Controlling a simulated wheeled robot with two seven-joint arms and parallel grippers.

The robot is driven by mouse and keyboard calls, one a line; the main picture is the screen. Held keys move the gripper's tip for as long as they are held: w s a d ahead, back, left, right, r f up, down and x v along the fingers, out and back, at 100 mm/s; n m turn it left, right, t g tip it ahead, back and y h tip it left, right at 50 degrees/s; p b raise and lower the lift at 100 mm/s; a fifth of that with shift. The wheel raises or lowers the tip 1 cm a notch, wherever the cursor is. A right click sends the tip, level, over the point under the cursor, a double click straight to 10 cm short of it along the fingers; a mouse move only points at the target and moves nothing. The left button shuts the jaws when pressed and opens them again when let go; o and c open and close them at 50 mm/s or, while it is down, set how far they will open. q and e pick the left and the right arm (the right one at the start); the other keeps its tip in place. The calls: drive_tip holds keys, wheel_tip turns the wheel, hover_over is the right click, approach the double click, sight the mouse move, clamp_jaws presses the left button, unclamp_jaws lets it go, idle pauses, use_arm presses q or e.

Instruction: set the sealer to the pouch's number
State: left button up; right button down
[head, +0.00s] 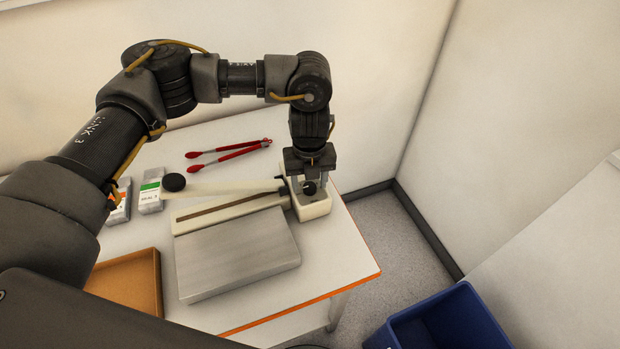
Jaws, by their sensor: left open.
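The sealer (232,208) lies on the table, with a long cream bar and a metal plate (238,254) in front. Its lever arm (225,187) has a black knob (174,182) at the left end. At its right end is a cream control box (315,206) with a dark round dial (310,187). My left gripper (309,188) points down over the box, open, its fingers either side of the dial; contact cannot be told. A pouch with a green label (150,190) lies at left; its small print looks like "SEAL 3". The dial's setting is hidden.
Another pouch with an orange label (120,203) is partly hidden by my left arm. Red tongs (229,154) lie at the back of the table. A brown tray (128,282) sits front left. A blue bin (440,322) stands on the floor at right. Walls close off the back and right.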

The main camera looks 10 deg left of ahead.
use_arm(q)
drive_tip(key=shift+w+f, duration=0.1)
drive_tip(key=c, duration=1)
use_arm(e)
drive_tip(key=shift+s, duration=0.5)
